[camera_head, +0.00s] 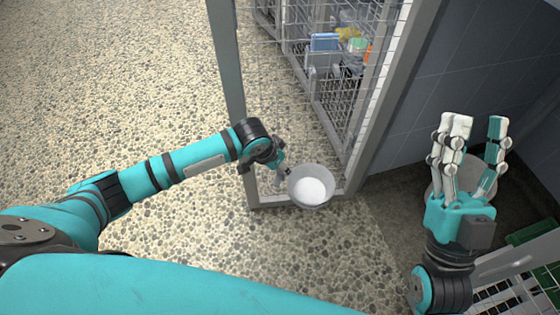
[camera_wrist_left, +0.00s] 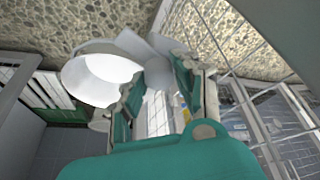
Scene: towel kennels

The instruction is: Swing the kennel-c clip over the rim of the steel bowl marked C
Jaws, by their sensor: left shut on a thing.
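A steel bowl (camera_head: 311,186) with a white inside stands at the foot of the kennel's door frame. It also shows in the left wrist view (camera_wrist_left: 100,78). No letter C is legible on it. My left gripper (camera_head: 282,172) is at the bowl's left rim. In the left wrist view its fingers are closed around a pale grey piece (camera_wrist_left: 152,72), which seems to be the clip and lies right against the bowl's rim. I cannot tell whether it hooks over the rim. My right gripper (camera_head: 476,130) is open and empty, fingers pointing up, at the right.
The wire mesh kennel (camera_head: 330,100) rises behind the bowl, with a grey post (camera_head: 228,75) close to my left gripper. A round grey container (camera_head: 433,193) is partly hidden behind my right gripper. A green-edged rack (camera_head: 530,235) is at the lower right. Pebbled floor at the left is clear.

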